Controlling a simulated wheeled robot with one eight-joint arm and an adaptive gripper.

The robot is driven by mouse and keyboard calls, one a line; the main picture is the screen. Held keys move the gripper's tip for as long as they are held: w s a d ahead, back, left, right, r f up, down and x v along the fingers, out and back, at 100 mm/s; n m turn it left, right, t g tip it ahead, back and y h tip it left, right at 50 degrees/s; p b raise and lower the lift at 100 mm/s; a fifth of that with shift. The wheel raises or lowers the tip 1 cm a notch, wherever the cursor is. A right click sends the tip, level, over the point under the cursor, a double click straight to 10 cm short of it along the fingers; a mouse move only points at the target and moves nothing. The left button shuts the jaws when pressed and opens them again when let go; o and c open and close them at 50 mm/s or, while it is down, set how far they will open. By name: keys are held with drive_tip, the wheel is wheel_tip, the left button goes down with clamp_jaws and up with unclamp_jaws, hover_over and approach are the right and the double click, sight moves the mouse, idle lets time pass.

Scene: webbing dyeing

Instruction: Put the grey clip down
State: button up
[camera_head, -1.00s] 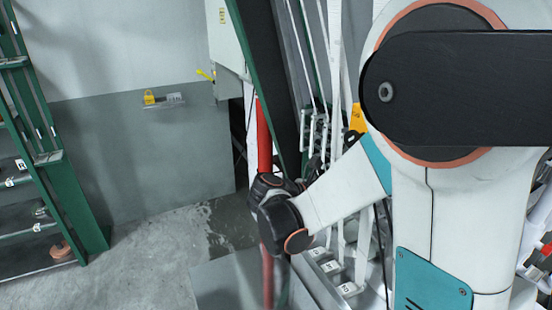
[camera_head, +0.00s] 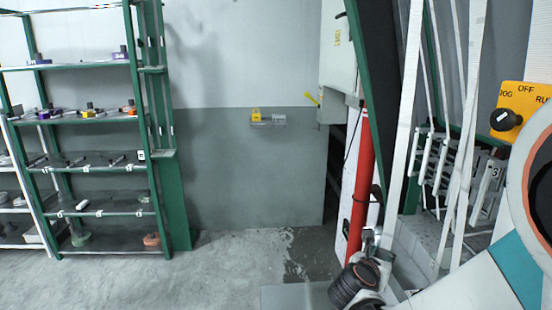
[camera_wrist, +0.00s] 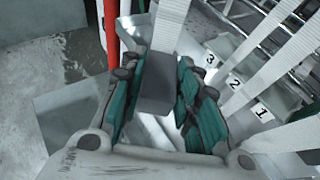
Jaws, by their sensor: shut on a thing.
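The grey clip (camera_wrist: 157,88) is a plain grey block in the wrist view. My gripper (camera_wrist: 160,70) has teal-lined fingers on both sides of it and is shut on it. A white webbing strap (camera_wrist: 170,28) runs up just beyond the clip; I cannot tell whether they touch. In the head view my dark wrist joint (camera_head: 356,284) shows at the bottom, below the red pipe, and the clip cannot be made out there.
A green shelf rack (camera_head: 97,163) with small items stands at the left. A red pipe (camera_head: 360,185) and hanging white straps (camera_head: 402,120) are close to my arm. A wall shelf (camera_head: 268,123) holds a yellow padlock. The floor between is clear.

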drive_tip(key=w+a+f+n+t+y+b, duration=0.1)
drive_tip(key=a+f+n+t+y+b, duration=0.1)
drive_tip(key=a, duration=0.5)
wheel_tip(320, 180, down, 3)
drive_tip(key=n+y+b, duration=0.1)
drive_tip(key=b, duration=0.1)
drive_tip(key=shift+w+a+n+y+b, duration=0.15)
drive_tip(key=shift+w+n+y+b, duration=0.2)
drive_tip(key=shift+n+y+b, duration=0.05)
